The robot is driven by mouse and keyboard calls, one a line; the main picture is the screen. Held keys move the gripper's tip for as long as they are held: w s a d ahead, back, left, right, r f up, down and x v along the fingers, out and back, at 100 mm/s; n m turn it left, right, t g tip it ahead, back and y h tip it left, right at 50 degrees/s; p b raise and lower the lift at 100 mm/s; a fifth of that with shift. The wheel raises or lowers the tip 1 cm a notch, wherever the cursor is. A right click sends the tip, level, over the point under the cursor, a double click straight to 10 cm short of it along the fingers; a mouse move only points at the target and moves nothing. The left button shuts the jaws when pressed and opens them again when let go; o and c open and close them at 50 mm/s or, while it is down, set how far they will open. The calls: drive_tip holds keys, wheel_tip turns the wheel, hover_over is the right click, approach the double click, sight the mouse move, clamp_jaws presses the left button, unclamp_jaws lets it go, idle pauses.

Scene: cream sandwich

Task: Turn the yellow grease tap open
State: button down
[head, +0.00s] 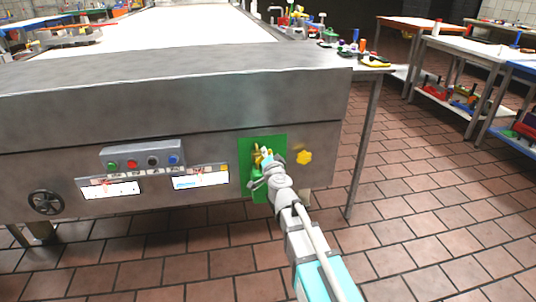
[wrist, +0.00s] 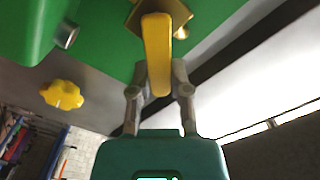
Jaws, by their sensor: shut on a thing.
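The yellow grease tap (head: 257,154) is on a green panel (head: 246,147) on the front of a large steel machine. In the wrist view its yellow lever (wrist: 157,45) runs from a brass-coloured base plate (wrist: 178,12) down between my fingers. My gripper (head: 265,170) is at the panel and partly covers the tap in the head view. In the wrist view my gripper (wrist: 159,75) is shut on the lever, with one finger on each side of it.
A yellow star-shaped knob (head: 304,158) is right of the panel; it also shows in the wrist view (wrist: 62,95). Left are a button box (head: 142,157), two small displays and a black handwheel (head: 46,202). A table leg (head: 364,150) stands to the right. The tiled floor in front is clear.

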sight(258, 159)
drive_tip(key=n, duration=0.2)
drive_tip(key=a+r+n+p, duration=0.1)
drive_tip(key=n, duration=0.1)
drive_tip(key=shift+s+a+n, duration=0.2)
drive_tip(key=shift+n, duration=0.2)
drive_tip(key=n, duration=0.1)
drive_tip(key=a+n, duration=0.1)
drive_tip(key=n, duration=0.2)
drive_tip(key=shift+s+a+r+n, duration=0.15)
drive_tip(key=shift+s+a+n, duration=0.1)
drive_tip(key=shift+a+n, duration=0.05)
drive_tip(key=c, duration=0.6)
unclamp_jaws()
drive_tip(key=shift+o, duration=0.2)
drive_tip(key=shift+s, duration=0.1)
drive_tip(key=v, duration=0.7)
drive_tip(key=shift+s+d+r+n+y, duration=0.1)
drive_tip(key=shift+s+r+n+y, duration=0.1)
drive_tip(key=shift+n+y, duration=0.2)
